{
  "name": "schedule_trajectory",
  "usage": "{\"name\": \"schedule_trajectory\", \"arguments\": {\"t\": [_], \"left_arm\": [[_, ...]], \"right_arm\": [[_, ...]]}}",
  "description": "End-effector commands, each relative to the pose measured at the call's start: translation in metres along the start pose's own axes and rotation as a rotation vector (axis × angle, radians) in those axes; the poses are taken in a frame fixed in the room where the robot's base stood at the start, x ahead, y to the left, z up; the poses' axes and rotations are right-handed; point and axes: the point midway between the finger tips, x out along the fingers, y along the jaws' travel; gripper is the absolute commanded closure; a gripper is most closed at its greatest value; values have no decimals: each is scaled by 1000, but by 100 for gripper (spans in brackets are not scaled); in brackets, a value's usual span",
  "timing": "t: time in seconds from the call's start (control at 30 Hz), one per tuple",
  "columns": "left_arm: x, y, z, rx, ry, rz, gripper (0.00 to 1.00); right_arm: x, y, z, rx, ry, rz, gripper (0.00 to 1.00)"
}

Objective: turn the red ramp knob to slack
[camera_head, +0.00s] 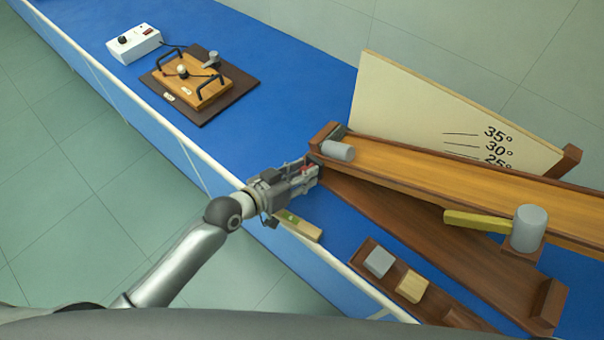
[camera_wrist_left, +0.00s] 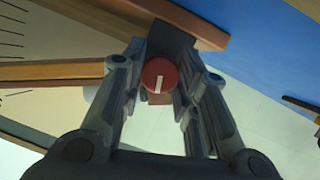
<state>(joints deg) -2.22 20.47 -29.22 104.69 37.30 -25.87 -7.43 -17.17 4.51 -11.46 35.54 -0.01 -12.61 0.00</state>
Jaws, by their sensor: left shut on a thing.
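The red ramp knob (camera_wrist_left: 159,76) is a round disc with a white pointer line, seen face-on in the left wrist view. The line stands nearly upright in that picture. My left gripper (camera_wrist_left: 160,88) has its two fingers on either side of the knob and is shut on it. The wooden ramp (camera_head: 430,171) slopes beside an angle board. My right gripper is not in view.
A grey cylinder (camera_head: 338,151) lies at the ramp's near end. A tray (camera_head: 451,296) holds blocks. A level (camera_head: 298,226) lies below my gripper. The angle board (camera_head: 440,108) stands behind.

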Motion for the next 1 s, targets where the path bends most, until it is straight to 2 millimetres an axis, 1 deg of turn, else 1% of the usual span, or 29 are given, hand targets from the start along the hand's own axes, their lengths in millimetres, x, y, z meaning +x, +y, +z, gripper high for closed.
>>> {"name": "schedule_trajectory", "arguments": {"t": [0.4, 0.6, 0.8, 1.0], "left_arm": [[2, -4, 4, -279, 2, 117, 95], [2, -4, 3, -377, 2, 157, 95], [1, -3, 2, -432, 2, 180, 95], [0, -3, 0, -449, 1, 186, 95]], "right_arm": [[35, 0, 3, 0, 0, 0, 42], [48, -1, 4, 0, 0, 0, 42], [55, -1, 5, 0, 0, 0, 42], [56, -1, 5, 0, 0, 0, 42]]}}
